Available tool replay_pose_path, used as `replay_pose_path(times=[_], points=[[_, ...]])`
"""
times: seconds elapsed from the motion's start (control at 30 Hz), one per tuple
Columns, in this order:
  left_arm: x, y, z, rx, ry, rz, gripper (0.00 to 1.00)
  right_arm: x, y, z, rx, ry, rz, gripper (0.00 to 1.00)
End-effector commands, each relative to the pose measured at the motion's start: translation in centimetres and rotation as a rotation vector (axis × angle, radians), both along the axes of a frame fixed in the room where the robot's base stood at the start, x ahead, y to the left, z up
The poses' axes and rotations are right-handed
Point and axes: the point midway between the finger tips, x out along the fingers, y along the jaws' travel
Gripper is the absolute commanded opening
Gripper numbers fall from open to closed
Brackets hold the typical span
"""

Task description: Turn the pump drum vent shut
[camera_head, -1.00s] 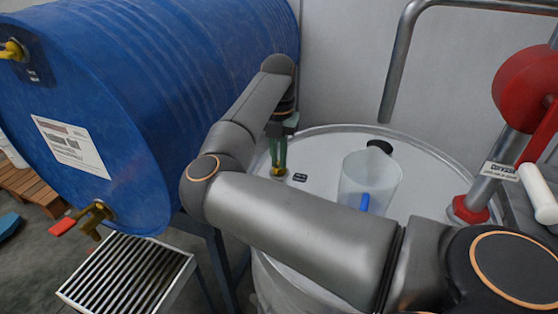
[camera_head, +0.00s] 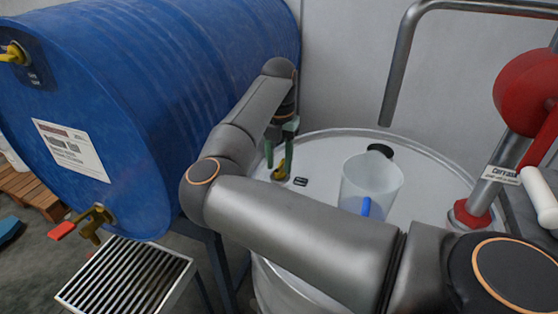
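The pump drum (camera_head: 330,138) is the pale drum with a red hand pump (camera_head: 528,90) on its lid. Its vent (camera_head: 280,172) is a small yellow fitting on the lid's left side, next to a small dark label (camera_head: 300,181). My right gripper (camera_head: 278,163) points down over the vent. Its green fingers stand apart, one to each side of the vent, with a gap visible between them. I cannot tell whether either finger touches it. My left gripper is out of view.
A clear jug (camera_head: 370,185) with a blue handle stands on the lid, right of the vent. A large blue drum (camera_head: 150,90) lies at left, with a brass tap (camera_head: 95,220) above a grated tray (camera_head: 125,275). A bent metal pipe (camera_head: 400,60) hangs over the lid.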

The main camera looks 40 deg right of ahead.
Motion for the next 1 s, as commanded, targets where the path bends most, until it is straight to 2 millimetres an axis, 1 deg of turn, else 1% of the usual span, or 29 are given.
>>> replay_pose_path(times=[0.17, 0.27, 0.37, 0.47, 0.6, 0.73, 0.9, 1.0], points=[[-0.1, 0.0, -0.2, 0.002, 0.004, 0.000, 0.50, 0.0, 0.0, 0.0, 0.000, 0.001, 0.001, 0.41], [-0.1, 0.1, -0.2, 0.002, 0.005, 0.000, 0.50, 0.0, 0.0, 0.5, 0.000, -0.001, 0.001, 0.41], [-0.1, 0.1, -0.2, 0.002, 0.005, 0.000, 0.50, 0.1, 0.0, 1.8, 0.000, -0.003, 0.001, 0.41], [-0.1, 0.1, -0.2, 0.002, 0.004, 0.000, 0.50, 0.1, 0.0, 3.8, 0.000, -0.004, 0.001, 0.41], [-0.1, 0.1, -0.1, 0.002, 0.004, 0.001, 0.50, 0.1, 0.0, 7.0, 0.000, -0.004, 0.001, 0.41], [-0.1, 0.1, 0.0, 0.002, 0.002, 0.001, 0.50, 0.0, 0.0, 9.6, -0.001, -0.003, 0.001, 0.41], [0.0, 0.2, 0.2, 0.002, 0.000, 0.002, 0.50, 0.0, 0.0, 11.8, 0.000, -0.001, 0.001, 0.41], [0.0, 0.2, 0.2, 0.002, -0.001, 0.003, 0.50, 0.0, 0.0, 12.3, 0.001, 0.000, -0.001, 0.41]])
